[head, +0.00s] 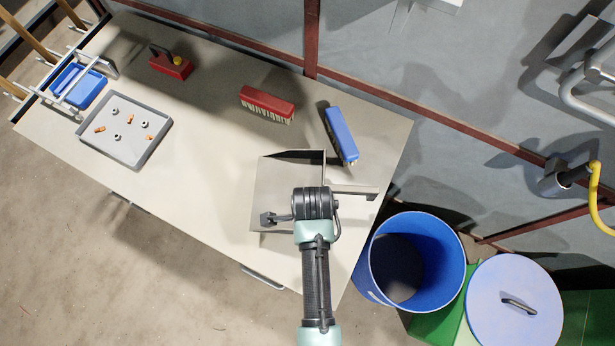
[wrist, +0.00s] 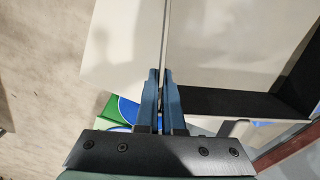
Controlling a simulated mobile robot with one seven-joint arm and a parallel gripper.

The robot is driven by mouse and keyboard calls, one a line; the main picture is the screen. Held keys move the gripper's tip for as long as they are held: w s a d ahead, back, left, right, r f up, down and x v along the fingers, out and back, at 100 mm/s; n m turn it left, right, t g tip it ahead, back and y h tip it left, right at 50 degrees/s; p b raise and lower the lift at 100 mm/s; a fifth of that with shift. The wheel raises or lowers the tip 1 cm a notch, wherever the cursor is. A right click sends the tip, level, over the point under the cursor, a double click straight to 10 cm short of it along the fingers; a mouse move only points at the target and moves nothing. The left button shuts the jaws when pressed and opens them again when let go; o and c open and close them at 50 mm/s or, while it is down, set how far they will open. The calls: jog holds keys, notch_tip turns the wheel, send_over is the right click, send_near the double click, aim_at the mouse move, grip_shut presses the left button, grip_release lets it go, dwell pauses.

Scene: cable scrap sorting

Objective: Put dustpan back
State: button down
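The dustpan (head: 274,188) is a pale, flat pan with a dark, shadowed back wall and a handle (head: 354,190) on its right. It is at the right end of the workbench in the head view, directly under my gripper (head: 312,208). In the wrist view, the blue fingers of my gripper (wrist: 163,98) are close together with a thin upright edge of the dustpan (wrist: 225,50) between them. The fingertips are hidden from the head view by my wrist. I cannot tell whether the dustpan touches the bench or is just above it.
On the workbench (head: 205,150) are a blue brush (head: 340,135), a red brush (head: 267,103), a red tool (head: 170,66), a grey tray (head: 126,142) with small parts and a blue container (head: 78,88). A blue bin (head: 450,255) and a lidded bin (head: 518,325) stand right.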

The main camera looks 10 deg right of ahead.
jog(key=shift+a+f+b, duration=0.1)
jog(key=shift+f+b, duration=3.1)
jog(key=shift+b, duration=0.15)
jog(key=shift+f+b, duration=0.3)
jog(key=shift+f, duration=0.25)
jog(key=c, duration=1)
grip_release()
jog(key=shift+o, duration=0.2)
jog(key=shift+r, duration=0.1)
